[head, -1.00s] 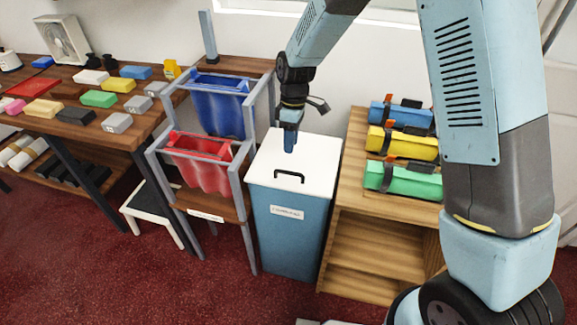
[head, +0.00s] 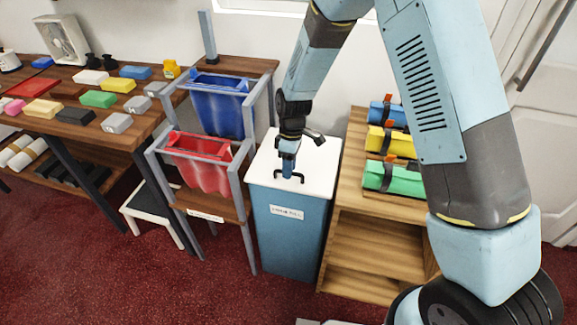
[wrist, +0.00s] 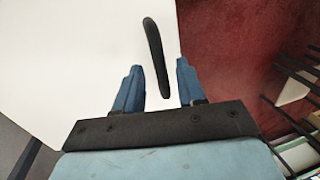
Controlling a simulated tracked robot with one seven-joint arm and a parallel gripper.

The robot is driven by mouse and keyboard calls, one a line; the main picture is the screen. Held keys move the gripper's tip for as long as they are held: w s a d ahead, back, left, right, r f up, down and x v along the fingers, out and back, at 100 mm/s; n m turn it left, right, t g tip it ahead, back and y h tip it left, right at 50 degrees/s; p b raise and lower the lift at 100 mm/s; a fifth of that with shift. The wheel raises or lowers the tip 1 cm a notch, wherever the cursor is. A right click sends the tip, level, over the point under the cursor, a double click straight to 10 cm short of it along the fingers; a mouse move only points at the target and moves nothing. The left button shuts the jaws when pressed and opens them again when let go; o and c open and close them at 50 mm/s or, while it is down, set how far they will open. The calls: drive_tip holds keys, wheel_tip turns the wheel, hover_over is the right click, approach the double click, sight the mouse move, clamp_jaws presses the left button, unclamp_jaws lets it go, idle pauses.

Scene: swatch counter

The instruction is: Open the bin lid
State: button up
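The bin (head: 287,228) is a tall blue box with a label on its front. Its white lid (head: 318,160) is down flat on top. A black bar handle (wrist: 156,57) stands on the lid; in the head view my gripper (head: 288,176) covers its middle. In the wrist view my gripper (wrist: 157,82) is open, with one blue finger on each side of the near end of the handle. The handle lies between the fingers without visible contact, nearer the right finger. How far the fingertips are above the lid is hard to tell.
A grey rack with red (head: 198,163) and blue (head: 222,108) cloths stands left of the bin. A wooden shelf (head: 372,238) with several coloured rolls is close on the right. A table (head: 85,125) with swatch blocks is farther left. Red carpet (head: 130,275) in front is clear.

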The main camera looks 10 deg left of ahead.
clamp_jaws()
idle(0.3)
